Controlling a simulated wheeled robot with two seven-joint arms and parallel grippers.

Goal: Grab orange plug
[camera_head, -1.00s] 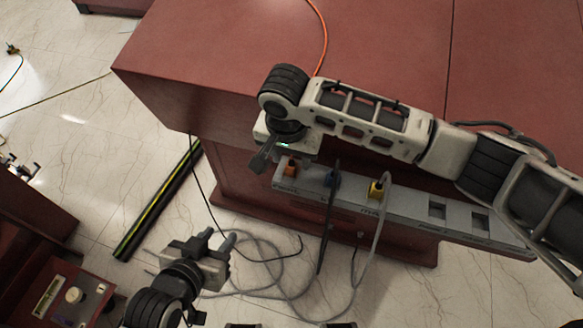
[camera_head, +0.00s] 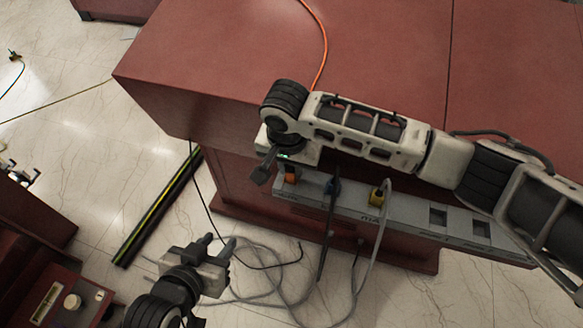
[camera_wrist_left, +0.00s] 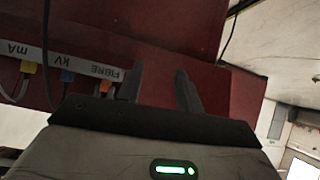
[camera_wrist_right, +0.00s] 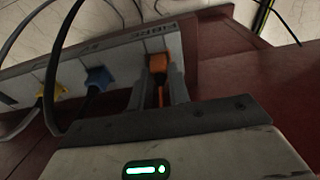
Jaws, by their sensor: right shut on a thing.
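The orange plug (camera_wrist_right: 158,64) is at the FIBRE slot of the grey panel (camera_wrist_right: 130,50), with an orange cable running from it between my fingers. It also shows in the head view (camera_head: 291,172), partly hidden by my right wrist. My right gripper (camera_wrist_right: 160,82) has its fingers on either side of the plug and is shut on it. I cannot tell whether the plug is fully seated. My left gripper (camera_head: 217,244) is open and empty above the floor cables. In the left wrist view, its fingers (camera_wrist_left: 159,86) are apart.
A blue plug (camera_wrist_right: 98,78) and a yellow plug (camera_wrist_right: 55,92) sit beside it in the panel, with loose grey and black cables. The red desk (camera_head: 380,50) overhangs the panel.

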